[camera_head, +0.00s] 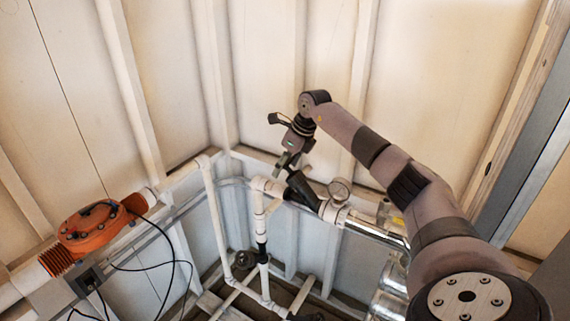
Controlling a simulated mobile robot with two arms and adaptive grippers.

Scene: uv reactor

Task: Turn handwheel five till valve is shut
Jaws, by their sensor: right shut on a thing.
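My right gripper (289,161) is at the centre, at the end of my right arm, pointing down. It is shut on the small handwheel at the top of a black angled valve (303,190). The fingers largely hide the handwheel, and no number is legible on it. The valve sits in the white pipe run, between a tee on its left and the gauge fitting on its right. How far the valve is turned cannot be told. My left gripper is not in view.
A round pressure gauge (339,190) stands just right of the valve. A silver pipe (375,230) runs under my right arm. White vertical pipes (216,215) stand left of the valve. An orange reactor unit (93,229) with black cables is at the left. Ribbed walls close off the corner behind.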

